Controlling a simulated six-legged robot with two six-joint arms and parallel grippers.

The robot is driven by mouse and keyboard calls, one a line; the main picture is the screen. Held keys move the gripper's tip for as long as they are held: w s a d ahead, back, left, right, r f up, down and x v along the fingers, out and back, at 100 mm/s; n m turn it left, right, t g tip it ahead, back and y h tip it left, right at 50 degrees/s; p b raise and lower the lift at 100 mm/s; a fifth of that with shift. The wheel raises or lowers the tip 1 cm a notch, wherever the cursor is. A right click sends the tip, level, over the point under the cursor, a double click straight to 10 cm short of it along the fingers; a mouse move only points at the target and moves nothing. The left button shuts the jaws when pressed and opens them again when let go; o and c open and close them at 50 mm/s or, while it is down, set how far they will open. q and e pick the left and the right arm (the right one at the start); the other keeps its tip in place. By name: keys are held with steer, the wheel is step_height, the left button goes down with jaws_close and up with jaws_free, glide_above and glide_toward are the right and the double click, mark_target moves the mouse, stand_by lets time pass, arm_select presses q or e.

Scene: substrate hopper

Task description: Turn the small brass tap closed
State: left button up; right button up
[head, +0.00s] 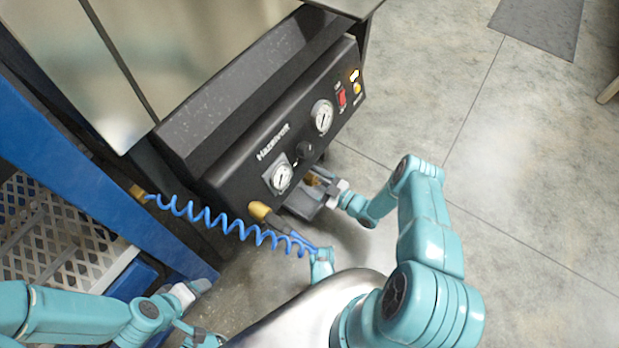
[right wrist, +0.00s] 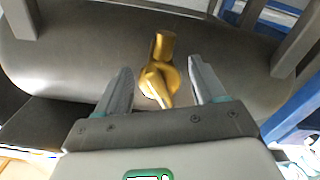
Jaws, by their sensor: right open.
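The small brass tap (right wrist: 160,72) shows in the middle of the right wrist view, with a round upper stub and a lever below it. In the head view the tap (head: 312,179) is a small, partly hidden brass spot under the black panel. My right gripper (right wrist: 160,66) is open, with one finger on each side of the tap and a visible gap to both. In the head view the right gripper (head: 328,188) reaches in from the right. My left gripper (head: 190,290) is low at the left, away from the tap; its jaws are too small to read.
The black machine panel (head: 235,150) carries two gauges, a black knob and a red switch (head: 342,97). Open floor (head: 520,170) lies to the right.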

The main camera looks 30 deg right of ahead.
steer(key=shift+f, duration=0.1)
steer(key=c, duration=1.1)
steer(key=shift+o, duration=0.2)
steer(key=shift+w+m, duration=0.1)
steer(key=shift+m, duration=3.1)
steer(key=o, duration=1.1)
steer(key=shift+c, duration=0.2)
